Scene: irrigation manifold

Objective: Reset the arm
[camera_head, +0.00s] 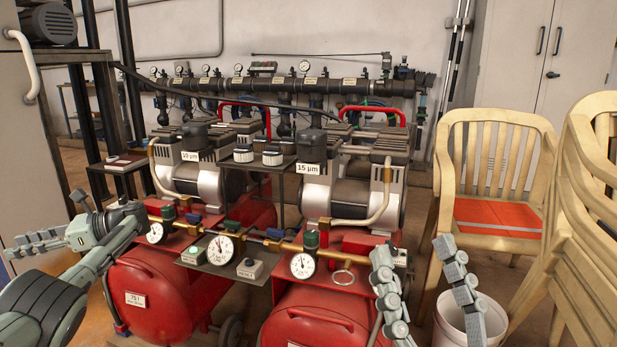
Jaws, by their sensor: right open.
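My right gripper (413,248) comes up from the lower edge with its two grey segmented fingers wide apart and nothing between them. It is in front of the right red tank (315,322) and a white bucket (452,322). My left gripper (45,222) is at the far left, its wrist bent back and a ridged grey finger pointing left. I see nothing held in it, but its jaw opening is unclear. Both grippers appear clear of the equipment, though depth is hard to judge.
Red compressor tanks (150,300) with gauges (221,249) and a small button box (250,268) fill the middle. A pipe manifold (290,84) runs along the back wall. A wooden chair (497,170) and stacked chairs (590,230) crowd the right. A grey cabinet (20,120) stands left.

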